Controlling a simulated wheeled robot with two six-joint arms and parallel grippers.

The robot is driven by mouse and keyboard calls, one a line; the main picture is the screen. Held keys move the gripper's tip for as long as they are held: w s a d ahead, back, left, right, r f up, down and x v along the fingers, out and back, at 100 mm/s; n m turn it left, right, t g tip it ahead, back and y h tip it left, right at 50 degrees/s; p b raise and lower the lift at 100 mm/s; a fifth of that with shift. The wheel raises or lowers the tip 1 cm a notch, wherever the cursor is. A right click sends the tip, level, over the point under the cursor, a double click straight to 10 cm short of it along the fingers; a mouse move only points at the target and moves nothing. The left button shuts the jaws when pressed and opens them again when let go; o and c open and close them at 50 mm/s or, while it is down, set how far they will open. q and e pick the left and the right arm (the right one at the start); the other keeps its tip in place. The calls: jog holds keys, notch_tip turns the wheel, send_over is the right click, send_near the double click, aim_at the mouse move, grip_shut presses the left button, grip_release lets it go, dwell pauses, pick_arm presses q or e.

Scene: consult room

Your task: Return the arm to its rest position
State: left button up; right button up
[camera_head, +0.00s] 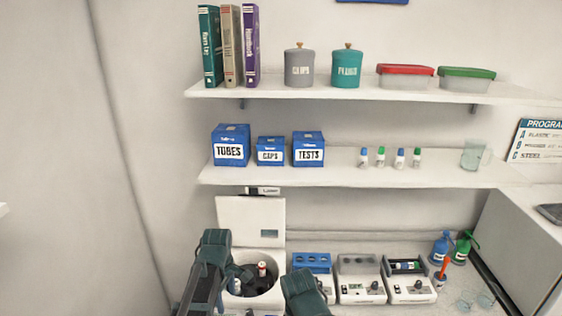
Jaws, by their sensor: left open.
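My left arm comes up from the bottom edge, left of the middle. My left gripper (242,276) shows as small dark parts, open, in front of the white centrifuge (250,219) with its lid raised. A red-capped tube (262,269) stands in the dark rotor beside the gripper, apart from it as far as I can tell. Another dark green part of my own body shows at the bottom, just right of the centrifuge. My right gripper does not show.
Right of the centrifuge stand several small devices, one a blue-topped block (312,262). Blue (441,247) and green (463,247) bottles stand farther right. The lower shelf (350,178) carries blue boxes and small vials. The upper shelf (290,91) carries binders, canisters and tubs. The left wall side is clear.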

pick_arm(q)
jog(key=s+d+f+m+b, duration=0.5)
jog(key=s+f+m+b, duration=0.1)
jog(key=f+m+b, duration=0.3)
jog(key=s+d+f+m+y+b, duration=0.1)
jog(key=s+d+f+m+b, duration=0.4)
jog(key=s+f+m+b, duration=0.2)
notch_tip(320, 180, down, 3)
jog(key=shift+s+r+m+b, duration=0.1)
jog(key=shift+s+m+b, duration=0.05)
jog(key=shift+m+b, duration=0.85)
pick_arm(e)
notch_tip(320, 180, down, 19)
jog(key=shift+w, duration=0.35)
